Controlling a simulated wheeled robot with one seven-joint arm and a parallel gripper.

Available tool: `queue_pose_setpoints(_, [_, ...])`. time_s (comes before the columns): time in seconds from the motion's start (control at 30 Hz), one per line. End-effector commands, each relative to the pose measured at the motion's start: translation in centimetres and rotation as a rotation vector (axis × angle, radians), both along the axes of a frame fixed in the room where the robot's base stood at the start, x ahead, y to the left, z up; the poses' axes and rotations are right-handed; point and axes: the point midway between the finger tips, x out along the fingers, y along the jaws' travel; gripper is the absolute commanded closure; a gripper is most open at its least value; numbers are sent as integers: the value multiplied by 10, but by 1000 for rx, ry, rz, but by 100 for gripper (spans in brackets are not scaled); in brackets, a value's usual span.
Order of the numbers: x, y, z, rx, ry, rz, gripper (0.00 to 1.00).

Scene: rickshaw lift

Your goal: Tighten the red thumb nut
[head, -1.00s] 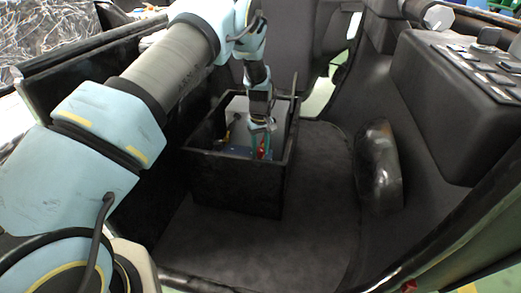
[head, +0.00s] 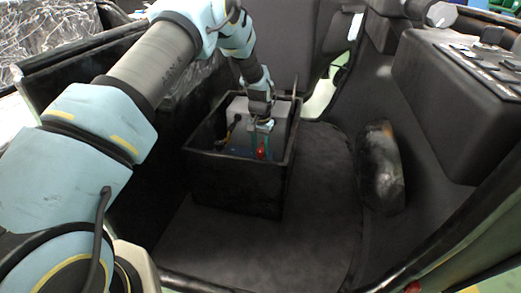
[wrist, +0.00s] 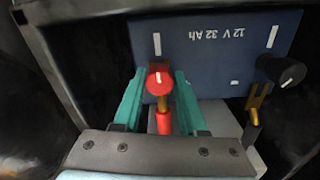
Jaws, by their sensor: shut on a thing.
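The red thumb nut (wrist: 160,84), with a white line on its top, sits at the left of the blue battery (wrist: 218,42) marked "12 V 32 Ah". Its line points nearly along a white mark on the battery. My gripper (wrist: 161,82) has its teal fingers on either side of the nut and is shut on it. A brass lug and a red cable sleeve (wrist: 164,121) run from under the nut toward the gripper body. In the head view my gripper (head: 261,134) reaches into the black box, with red showing at its fingers.
A black knob (wrist: 281,71) with a white line stands at the battery's right, with a brass lug (wrist: 257,100) beside it. The black box (head: 236,184) has walls close around my gripper. The floor (head: 318,215) to its right is clear.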

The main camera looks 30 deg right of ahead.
Motion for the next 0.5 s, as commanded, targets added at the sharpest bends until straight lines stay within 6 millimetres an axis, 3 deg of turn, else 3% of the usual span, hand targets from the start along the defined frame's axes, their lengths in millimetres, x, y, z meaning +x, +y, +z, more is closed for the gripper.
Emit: queue_pose_setpoints(0.5, [0, 0, 1, -1, -1, -61, 100])
